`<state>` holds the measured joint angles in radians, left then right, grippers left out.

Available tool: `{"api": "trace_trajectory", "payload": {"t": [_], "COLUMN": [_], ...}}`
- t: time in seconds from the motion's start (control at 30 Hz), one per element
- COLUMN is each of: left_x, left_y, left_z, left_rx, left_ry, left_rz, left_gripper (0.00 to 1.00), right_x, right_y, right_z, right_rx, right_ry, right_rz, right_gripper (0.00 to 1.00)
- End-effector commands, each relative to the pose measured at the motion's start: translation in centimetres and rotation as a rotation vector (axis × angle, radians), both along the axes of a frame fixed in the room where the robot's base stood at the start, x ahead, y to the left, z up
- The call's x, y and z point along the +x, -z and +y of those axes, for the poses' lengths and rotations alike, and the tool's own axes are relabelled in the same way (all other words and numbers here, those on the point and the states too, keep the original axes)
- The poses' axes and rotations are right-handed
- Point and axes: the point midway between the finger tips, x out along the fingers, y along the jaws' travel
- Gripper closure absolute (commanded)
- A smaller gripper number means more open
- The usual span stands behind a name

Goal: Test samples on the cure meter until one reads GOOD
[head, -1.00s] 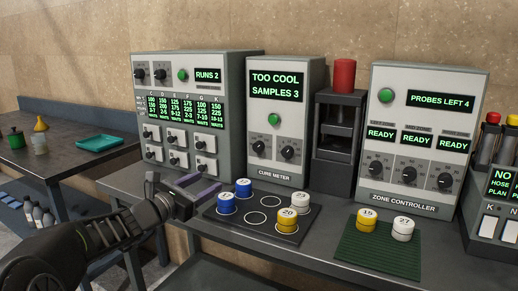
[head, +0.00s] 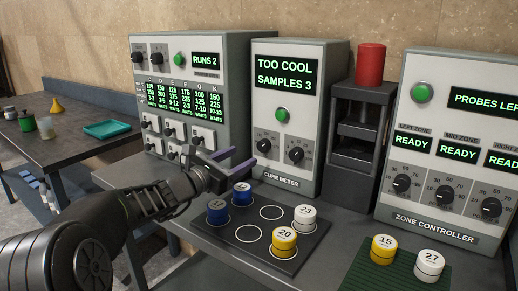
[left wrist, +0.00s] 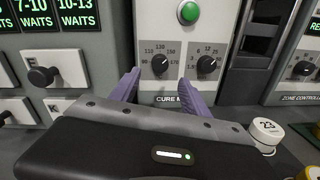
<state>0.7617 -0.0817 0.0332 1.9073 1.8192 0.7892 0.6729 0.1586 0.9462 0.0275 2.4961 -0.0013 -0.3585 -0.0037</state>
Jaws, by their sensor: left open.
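The cure meter (head: 300,110) reads TOO COOL and SAMPLES 3. It has a green button (head: 282,115) and two knobs; the left knob (left wrist: 159,65) and right knob (left wrist: 206,65) show in the left wrist view. My left gripper (head: 245,160) is open and empty, its purple fingers pointing at the meter's lower front. On the dark tray (head: 290,268) stand two blue-sided samples (head: 217,217), a yellow one marked 20 (head: 284,245) and a white one marked 23 (head: 305,222). A yellow 15 (head: 384,253) and a white 27 (head: 429,268) stand on the green mat (head: 360,275).
A panel reading RUNS 2 (head: 207,61) stands left of the meter. A dark press frame with a red cylinder (head: 370,64) stands right of it, then the zone controller (head: 460,75) with READY displays. A side table (head: 60,155) holds a teal tray (head: 107,129).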

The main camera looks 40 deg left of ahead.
Motion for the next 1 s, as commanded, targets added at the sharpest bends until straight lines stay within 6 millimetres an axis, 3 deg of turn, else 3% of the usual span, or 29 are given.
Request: {"api": "trace_trajectory", "payload": {"t": [0.23,0.63,1.0], "left_x": [1.4,7.1,7.8], "left_y": [0.0,0.0,0.0], "left_z": [-0.1,-0.3,-0.3], "left_rx": [-0.001,-0.001,0.0], "left_ry": [0.003,0.001,0.0], "left_rz": [0.001,0.0,0.0], "left_gripper": [0.46,0.46,0.46], "right_x": [0.0,0.0,0.0], "right_y": [-0.1,-0.5,-0.5], "right_z": [0.0,0.0,0.0], "right_rx": [0.0,0.0,0.0], "right_ry": [0.0,0.0,0.0], "right_rz": [-0.001,-0.001,-0.001], "right_gripper": [0.64,0.64,0.64]}}
